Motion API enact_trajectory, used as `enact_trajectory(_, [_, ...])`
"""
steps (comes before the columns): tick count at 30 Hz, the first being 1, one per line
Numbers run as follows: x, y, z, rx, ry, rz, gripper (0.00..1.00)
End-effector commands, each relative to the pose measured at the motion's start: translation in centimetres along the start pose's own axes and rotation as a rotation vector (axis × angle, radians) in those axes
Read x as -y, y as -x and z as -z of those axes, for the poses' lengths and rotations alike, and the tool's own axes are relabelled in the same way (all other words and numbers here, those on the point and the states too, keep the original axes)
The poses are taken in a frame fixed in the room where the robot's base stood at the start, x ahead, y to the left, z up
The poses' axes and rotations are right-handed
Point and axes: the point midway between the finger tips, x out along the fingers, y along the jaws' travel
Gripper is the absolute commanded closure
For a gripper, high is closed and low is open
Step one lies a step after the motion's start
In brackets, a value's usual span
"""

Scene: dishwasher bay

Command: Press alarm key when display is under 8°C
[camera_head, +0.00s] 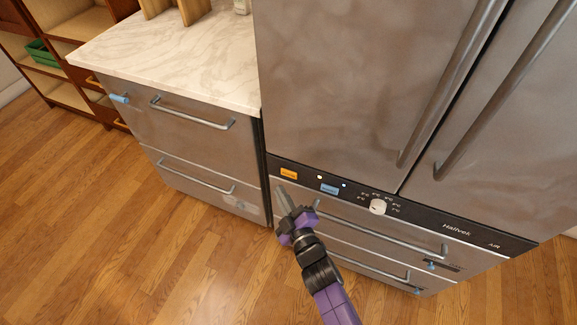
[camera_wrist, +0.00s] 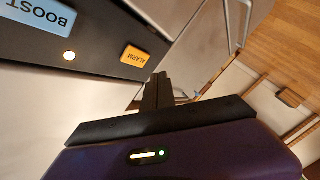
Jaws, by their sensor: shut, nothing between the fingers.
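The orange alarm key (camera_head: 288,173) is at the left end of the black control panel (camera_head: 450,225) on the steel fridge. In the wrist view the alarm key (camera_wrist: 134,55) reads "ALARM". My gripper (camera_head: 281,190) is shut and empty, its tips just below the alarm key in the head view. In the wrist view my gripper (camera_wrist: 158,80) points close beside the key; I cannot tell whether it touches. A white knob (camera_head: 378,206) is ringed by small temperature marks, too small to read. I see no readable temperature display.
A blue "BOOST" key (camera_head: 329,188) sits right of the alarm key, with a lit lamp (camera_head: 319,177) between them and another lamp (camera_head: 343,184) beyond. Drawer handles (camera_head: 380,228) run below the panel. A marble-topped cabinet (camera_head: 180,60) stands left. The wooden floor in front is clear.

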Motion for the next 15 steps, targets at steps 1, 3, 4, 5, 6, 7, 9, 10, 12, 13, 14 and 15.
enact_trajectory(1, [-0.7, -0.5, -0.2, 0.004, 0.0, -0.004, 1.0])
enact_trajectory(3, [-1.0, -1.0, -0.6, 0.004, 0.001, -0.005, 1.0])
enact_trajectory(4, [-1.1, -1.2, -0.7, 0.004, 0.001, -0.005, 1.0])
enact_trajectory(5, [-1.2, -1.3, -0.9, 0.003, 0.0, -0.004, 1.0])
enact_trajectory(6, [-1.3, -1.5, -1.0, 0.003, 0.001, -0.004, 1.0])
enact_trajectory(7, [-1.3, -1.6, -1.1, 0.003, 0.0, -0.003, 1.0])
enact_trajectory(9, [-1.4, -1.8, -1.2, 0.001, 0.0, -0.003, 1.0])
enact_trajectory(10, [-1.4, -1.8, -1.3, 0.001, 0.0, -0.002, 1.0])
enact_trajectory(12, [-1.4, -1.9, -1.4, 0.001, 0.0, -0.001, 1.0])
enact_trajectory(13, [-1.4, -1.9, -1.4, 0.001, 0.0, -0.001, 1.0])
enact_trajectory(14, [-1.4, -1.9, -1.4, 0.001, 0.0, -0.001, 1.0])
enact_trajectory(15, [-1.4, -1.9, -1.4, 0.001, 0.0, -0.001, 1.0])
